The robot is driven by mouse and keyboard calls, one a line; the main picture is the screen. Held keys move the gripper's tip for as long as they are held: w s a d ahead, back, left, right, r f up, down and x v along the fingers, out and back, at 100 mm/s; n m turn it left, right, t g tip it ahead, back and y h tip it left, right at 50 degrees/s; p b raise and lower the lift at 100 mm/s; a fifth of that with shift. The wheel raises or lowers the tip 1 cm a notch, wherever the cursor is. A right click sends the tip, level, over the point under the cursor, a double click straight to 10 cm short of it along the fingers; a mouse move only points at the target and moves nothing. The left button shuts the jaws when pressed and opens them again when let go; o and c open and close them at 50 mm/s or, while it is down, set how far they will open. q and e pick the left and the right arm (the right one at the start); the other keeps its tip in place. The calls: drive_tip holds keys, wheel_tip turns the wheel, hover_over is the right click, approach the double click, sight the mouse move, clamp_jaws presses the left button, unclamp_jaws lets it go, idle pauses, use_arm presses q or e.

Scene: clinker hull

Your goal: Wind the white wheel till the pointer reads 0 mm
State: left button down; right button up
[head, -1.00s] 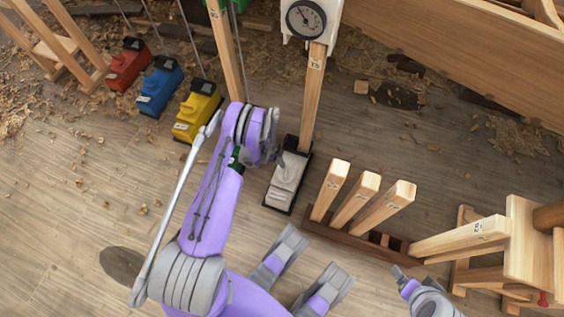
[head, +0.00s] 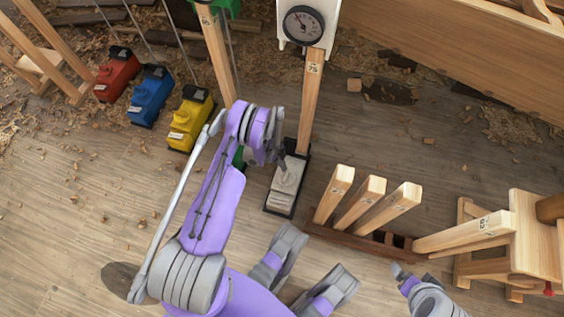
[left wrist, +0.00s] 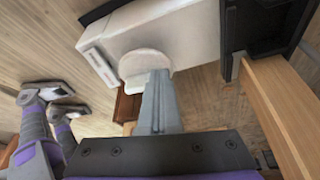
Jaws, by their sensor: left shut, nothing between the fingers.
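A white wheel (left wrist: 146,65) shows in the left wrist view, as a pale round disc against a white jack body (left wrist: 180,27). The same jack (head: 287,184), pale on a black base, stands on the floor under a wooden post (head: 311,95) in the head view; there the wheel is hard to make out. My left gripper (head: 284,161) is shut and empty at the jack's near side. Its fingers (left wrist: 157,103) reach to the wheel's edge; contact is unclear. A round dial (head: 304,25) sits above the post; its pointer's reading is too small to tell. My right gripper (head: 400,272) is at lower right.
Several wooden posts stand in a dark rack (head: 357,240) right of the jack. A wooden stand (head: 535,235) is farther right. Red (head: 117,74), blue (head: 151,95) and yellow (head: 190,118) jacks stand at left. The hull planking (head: 450,55) runs across the upper right.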

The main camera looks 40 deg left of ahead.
use_arm(q)
drive_tip(key=shift+w+d+m, duration=0.25)
drive_tip(key=shift+d+m, duration=0.05)
drive_tip(key=shift+m, duration=0.3)
drive_tip(key=shift+w, duration=0.2)
idle(0.9)
idle(0.4)
